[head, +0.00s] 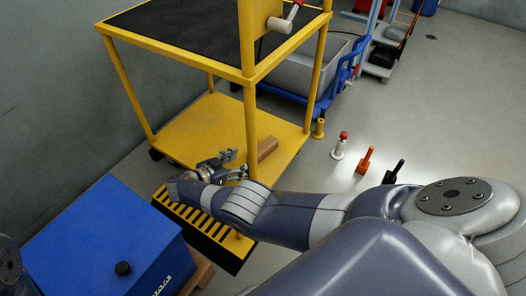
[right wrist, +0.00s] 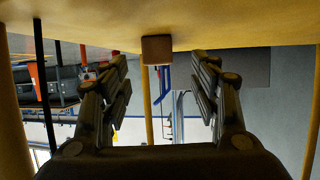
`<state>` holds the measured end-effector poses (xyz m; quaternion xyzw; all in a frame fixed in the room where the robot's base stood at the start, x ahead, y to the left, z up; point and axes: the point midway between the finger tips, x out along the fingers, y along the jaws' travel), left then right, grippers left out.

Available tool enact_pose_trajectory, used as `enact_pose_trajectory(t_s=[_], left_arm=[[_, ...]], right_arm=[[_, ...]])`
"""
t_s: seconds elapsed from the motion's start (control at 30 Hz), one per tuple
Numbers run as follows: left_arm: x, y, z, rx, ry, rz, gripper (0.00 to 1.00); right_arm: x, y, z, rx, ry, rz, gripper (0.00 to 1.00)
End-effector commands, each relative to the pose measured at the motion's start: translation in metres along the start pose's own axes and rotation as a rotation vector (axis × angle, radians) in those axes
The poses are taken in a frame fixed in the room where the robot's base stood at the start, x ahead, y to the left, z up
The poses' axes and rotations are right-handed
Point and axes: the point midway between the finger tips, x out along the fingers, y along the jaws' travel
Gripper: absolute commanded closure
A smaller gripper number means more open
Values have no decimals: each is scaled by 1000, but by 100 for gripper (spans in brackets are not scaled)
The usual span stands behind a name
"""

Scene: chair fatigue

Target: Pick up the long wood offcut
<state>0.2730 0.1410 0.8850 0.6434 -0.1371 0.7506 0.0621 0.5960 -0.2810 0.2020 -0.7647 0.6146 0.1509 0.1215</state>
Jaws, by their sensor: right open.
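The wood offcut (head: 267,148) is a brown block lying on the lower yellow shelf of the cart, partly behind a yellow post. In the right wrist view the offcut (right wrist: 157,49) shows end-on against the yellow shelf surface, between the lines of the two fingers and beyond their tips. My right gripper (head: 237,164) reaches in over the lower shelf, left of the post, with its fingers pointing towards the offcut. In the right wrist view the gripper (right wrist: 160,72) is open and empty. My left gripper is out of view.
The yellow cart's post (head: 250,125) stands close to my right gripper, and its black-topped upper shelf (head: 185,30) is above. A blue box (head: 105,240) stands at the lower left. White, orange and black upright items (head: 366,160) stand on the floor to the right.

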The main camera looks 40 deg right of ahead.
Motion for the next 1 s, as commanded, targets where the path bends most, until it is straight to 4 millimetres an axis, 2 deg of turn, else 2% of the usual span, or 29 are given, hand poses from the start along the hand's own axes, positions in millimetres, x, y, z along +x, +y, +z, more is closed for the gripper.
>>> enact_pose_trajectory(t_s=[0.27, 0.33, 0.4, 0.7, 0.9, 0.93, 1.0], left_arm=[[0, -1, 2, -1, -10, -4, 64], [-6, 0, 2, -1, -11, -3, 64], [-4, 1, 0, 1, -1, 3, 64], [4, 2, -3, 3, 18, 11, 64], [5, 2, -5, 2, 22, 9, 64], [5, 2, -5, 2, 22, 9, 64], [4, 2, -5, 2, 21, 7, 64]], right_arm=[[35, 4, -9, -1, -1, 3, 43], [46, 4, -6, -1, -1, 2, 43], [53, 3, -6, -1, -2, 0, 43], [57, 3, -8, -1, -3, 0, 43], [57, 3, -8, -1, -3, -1, 89], [57, 3, -8, -1, -3, -1, 93], [57, 3, -8, -1, -3, -1, 93]])
